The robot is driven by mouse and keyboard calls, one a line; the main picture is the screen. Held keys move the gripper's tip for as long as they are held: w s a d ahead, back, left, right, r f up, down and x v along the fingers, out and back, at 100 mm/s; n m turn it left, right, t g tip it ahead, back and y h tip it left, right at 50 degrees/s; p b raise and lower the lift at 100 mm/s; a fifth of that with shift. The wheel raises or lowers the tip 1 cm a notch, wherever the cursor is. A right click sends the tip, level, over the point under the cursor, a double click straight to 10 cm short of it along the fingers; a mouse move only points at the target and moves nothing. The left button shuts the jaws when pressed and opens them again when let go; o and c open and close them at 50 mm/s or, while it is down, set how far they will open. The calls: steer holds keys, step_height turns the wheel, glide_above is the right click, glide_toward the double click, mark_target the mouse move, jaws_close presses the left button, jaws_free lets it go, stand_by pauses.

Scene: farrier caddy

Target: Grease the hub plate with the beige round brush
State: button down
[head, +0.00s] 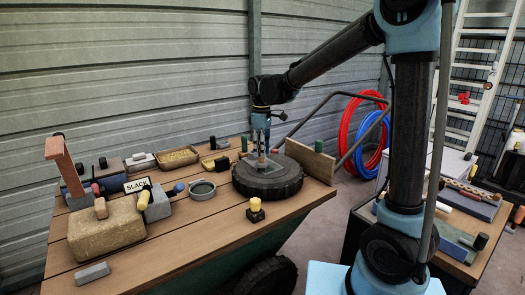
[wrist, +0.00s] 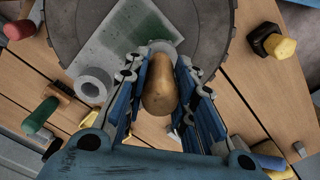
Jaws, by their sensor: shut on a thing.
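My gripper (head: 262,148) is above the black round wheel (head: 245,182) and points down at it. In the wrist view my gripper (wrist: 160,65) is shut on the brush with a tan, rounded handle (wrist: 160,92). The brush's round grey end (wrist: 160,46) overlaps the edge of the hub plate. The hub plate (wrist: 112,48) is a flat grey square with a greenish patch, lying on the wheel. Whether the brush touches the plate cannot be told.
A black block with a yellow top (head: 255,210) stands in front of the wheel. A SLACK sign (head: 137,184), a straw-coloured block (head: 105,230) and several tools crowd the left. A wooden tray (head: 178,158) is behind. The table's front right is mostly clear.

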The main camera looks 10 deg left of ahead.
steer(key=shift+w+a+r, duration=0.1)
steer(key=shift+w+a, duration=0.05)
steer(key=shift+w, duration=1.6)
steer(key=shift+w+a, duration=0.15)
steer(key=shift+w, duration=1.45)
steer(key=shift+r, duration=0.65)
